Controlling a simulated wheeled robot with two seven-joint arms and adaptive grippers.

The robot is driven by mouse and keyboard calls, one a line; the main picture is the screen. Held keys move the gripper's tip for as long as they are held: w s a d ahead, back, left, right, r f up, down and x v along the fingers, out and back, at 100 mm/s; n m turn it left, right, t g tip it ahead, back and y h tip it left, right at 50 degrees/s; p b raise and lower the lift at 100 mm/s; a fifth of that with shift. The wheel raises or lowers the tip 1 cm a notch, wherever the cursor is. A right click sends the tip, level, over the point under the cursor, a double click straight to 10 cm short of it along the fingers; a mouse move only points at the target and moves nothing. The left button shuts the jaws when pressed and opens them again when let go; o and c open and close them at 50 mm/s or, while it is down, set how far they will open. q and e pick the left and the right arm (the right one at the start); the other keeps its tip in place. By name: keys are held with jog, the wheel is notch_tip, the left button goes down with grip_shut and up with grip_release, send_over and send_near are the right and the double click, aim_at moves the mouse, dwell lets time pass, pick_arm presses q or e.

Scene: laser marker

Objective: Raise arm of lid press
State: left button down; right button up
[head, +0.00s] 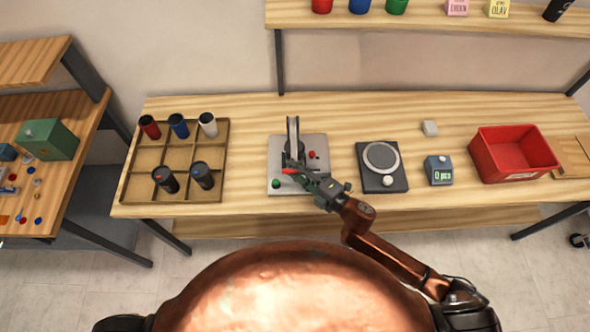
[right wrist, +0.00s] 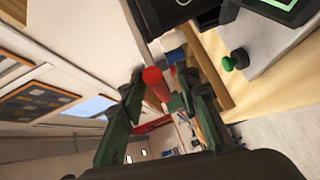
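The lid press (head: 293,140) stands on a light grey base plate (head: 315,146) in the middle of the bench, with a dark upright part at the back. Its red handle tip (head: 289,171) points toward the left, beside my right gripper (head: 308,178). In the right wrist view, the red handle (right wrist: 153,80) lies between the two dark green fingers of my right gripper (right wrist: 157,88). The fingers look apart, with a gap beside the handle; contact is not clear. The gripper partly hides the front of the press. My left gripper is not in view.
A wooden tray (head: 143,180) with several cylinders stands left of the press. A scale (head: 397,182), a blue-grey counter (head: 439,172) and a red bin (head: 510,150) stand to the right. A green button (head: 276,183) sits at the plate's front left. A shelf (head: 430,18) hangs above.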

jog(key=shift+c, duration=0.7)
jog(key=c, duration=0.6)
jog(key=shift+f, duration=0.1)
grip_shut()
jog(key=shift+s, duration=0.1)
